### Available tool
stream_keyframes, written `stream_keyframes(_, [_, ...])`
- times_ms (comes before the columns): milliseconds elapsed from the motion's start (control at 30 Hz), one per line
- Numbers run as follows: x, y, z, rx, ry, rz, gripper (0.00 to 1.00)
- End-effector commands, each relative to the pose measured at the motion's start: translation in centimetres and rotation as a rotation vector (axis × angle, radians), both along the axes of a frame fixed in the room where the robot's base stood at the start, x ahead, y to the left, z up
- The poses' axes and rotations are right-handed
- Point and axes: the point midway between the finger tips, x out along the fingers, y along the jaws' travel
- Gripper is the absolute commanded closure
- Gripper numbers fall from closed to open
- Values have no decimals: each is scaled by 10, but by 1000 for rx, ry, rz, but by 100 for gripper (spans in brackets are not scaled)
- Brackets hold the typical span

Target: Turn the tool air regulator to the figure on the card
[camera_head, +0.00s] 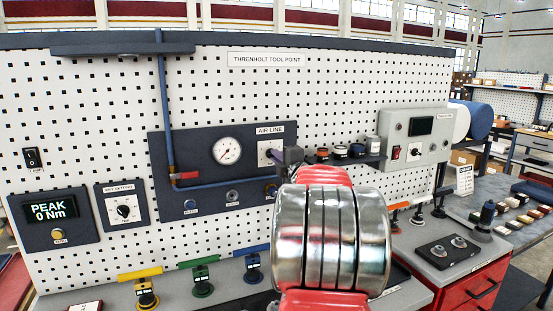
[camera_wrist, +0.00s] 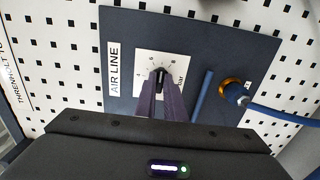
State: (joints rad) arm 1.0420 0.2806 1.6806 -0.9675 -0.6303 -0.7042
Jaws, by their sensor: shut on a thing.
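The air regulator is a dark knob (camera_wrist: 160,74) on a white numbered dial plate (camera_wrist: 152,65) beside the AIR LINE label. In the head view the dial plate (camera_head: 266,151) sits right of the round gauge (camera_head: 227,151), whose figures are too small to read. My gripper's purple fingers (camera_wrist: 162,92) are closed on the knob in the wrist view and hide much of it. In the head view the fingers (camera_head: 290,156) reach the plate from the right. A white card (camera_head: 464,180) stands on the right bench; its text is too small to read.
A blue panel (camera_head: 160,140) carries a blue pipe and low fittings. In the wrist view a blue hose with a brass fitting (camera_wrist: 231,87) lies right of the knob. A shelf with small pots (camera_head: 340,153) is close right of my gripper. Coloured tools (camera_head: 202,280) stand below.

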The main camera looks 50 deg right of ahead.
Motion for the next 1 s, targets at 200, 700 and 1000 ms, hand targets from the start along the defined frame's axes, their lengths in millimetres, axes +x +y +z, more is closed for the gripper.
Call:
stream_keyframes(200, [-2, -3, -4, 5, 5, -7, 100])
stream_keyframes(700, [-1, -1, -2, 1, 3, -3, 72])
stream_keyframes(1000, [-13, 6, -1, 0, 2, -3, 72])
